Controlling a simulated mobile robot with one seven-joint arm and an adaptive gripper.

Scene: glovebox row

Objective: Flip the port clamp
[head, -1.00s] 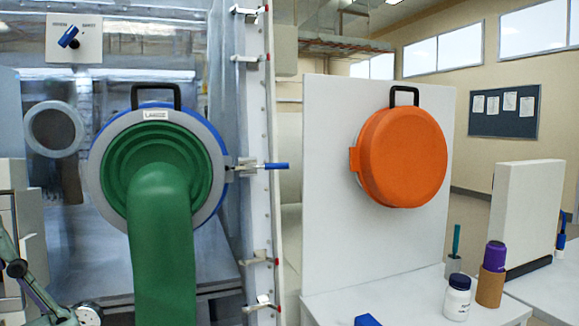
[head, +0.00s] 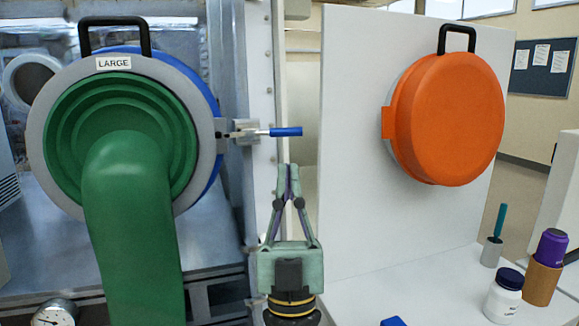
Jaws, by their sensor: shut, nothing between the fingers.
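The port clamp (head: 243,131) is a small grey metal latch at the right edge of the round glove port ring (head: 45,175). Its blue-tipped lever (head: 286,132) sticks out level to the right. A green glove (head: 130,210) hangs out of the port, and a label on the ring reads LARGE. My gripper (head: 288,168) points upward just below the blue lever tip in the picture. Its fingers are shut and empty, and I see a small gap between fingertips and lever. I cannot tell the depth between them.
An orange round cover (head: 450,118) with a black handle is on the white panel (head: 345,160) to the right. A white bottle (head: 504,294), a purple-topped brown cup (head: 546,268) and a teal-handled tool (head: 496,236) stand on the shelf. A gauge (head: 54,313) is at lower left.

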